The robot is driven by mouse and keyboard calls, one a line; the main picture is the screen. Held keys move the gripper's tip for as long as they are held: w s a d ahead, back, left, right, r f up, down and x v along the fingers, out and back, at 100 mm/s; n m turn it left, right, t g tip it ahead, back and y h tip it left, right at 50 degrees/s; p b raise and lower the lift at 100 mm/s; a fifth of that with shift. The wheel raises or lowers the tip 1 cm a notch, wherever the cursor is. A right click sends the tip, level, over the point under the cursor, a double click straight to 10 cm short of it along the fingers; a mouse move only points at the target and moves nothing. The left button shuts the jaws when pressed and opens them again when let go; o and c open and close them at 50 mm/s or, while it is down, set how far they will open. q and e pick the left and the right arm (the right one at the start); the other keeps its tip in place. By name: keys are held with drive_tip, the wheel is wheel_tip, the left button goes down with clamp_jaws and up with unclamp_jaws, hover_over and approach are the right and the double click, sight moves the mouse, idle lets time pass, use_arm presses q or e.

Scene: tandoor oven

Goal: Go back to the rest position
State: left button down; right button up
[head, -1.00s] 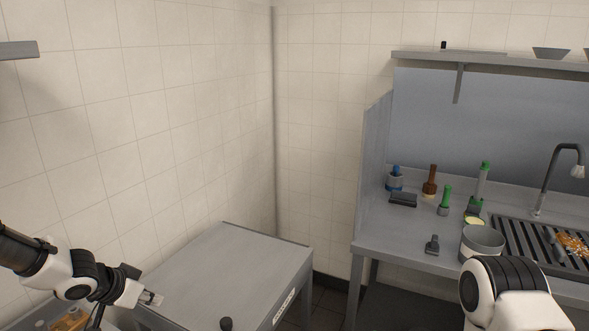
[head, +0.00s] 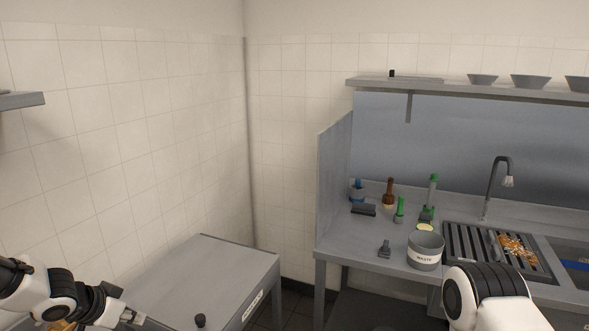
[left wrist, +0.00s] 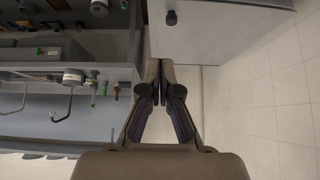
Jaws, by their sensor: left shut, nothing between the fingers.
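My left gripper (head: 131,311) is low at the left of the head view, in front of the grey metal cabinet. In the left wrist view its two fingers (left wrist: 161,66) are together with nothing between them. My right arm shows at the lower right of the head view as a black and white link, in front of the steel counter (head: 352,245). My right gripper is out of view.
The grey cabinet (head: 205,270) with a black knob (head: 200,320) stands near the left wall. A wall shelf (head: 450,90) carries bowls. Dark floor lies between.

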use_arm(q)
drive_tip(key=s+d+f+n+g+h, duration=0.1)
drive_tip(key=s+d+f+g, duration=0.1)
drive_tip(key=s+d+f, duration=0.45)
drive_tip(key=s+d+f+n+g, duration=0.2)
drive_tip(key=s+d+f, duration=0.2)
drive_tip(key=s+f, duration=0.5)
drive_tip(key=s+a+f+n+g+y, duration=0.1)
drive_tip(key=s+f+g+y, duration=0.1)
drive_tip(key=s+f, duration=0.55)
drive_tip(key=s+a+f+n+g+y, duration=0.15)
drive_tip(key=s+f, duration=0.25)
drive_tip(key=s, duration=0.6)
wheel_tip(320, 180, down, 12)
drive_tip(key=b, duration=1.2)
drive_tip(key=shift+w+d+r+t, duration=0.15)
drive_tip(key=shift+w+d+t, duration=0.05)
drive_tip(key=shift+d+t, duration=0.15)
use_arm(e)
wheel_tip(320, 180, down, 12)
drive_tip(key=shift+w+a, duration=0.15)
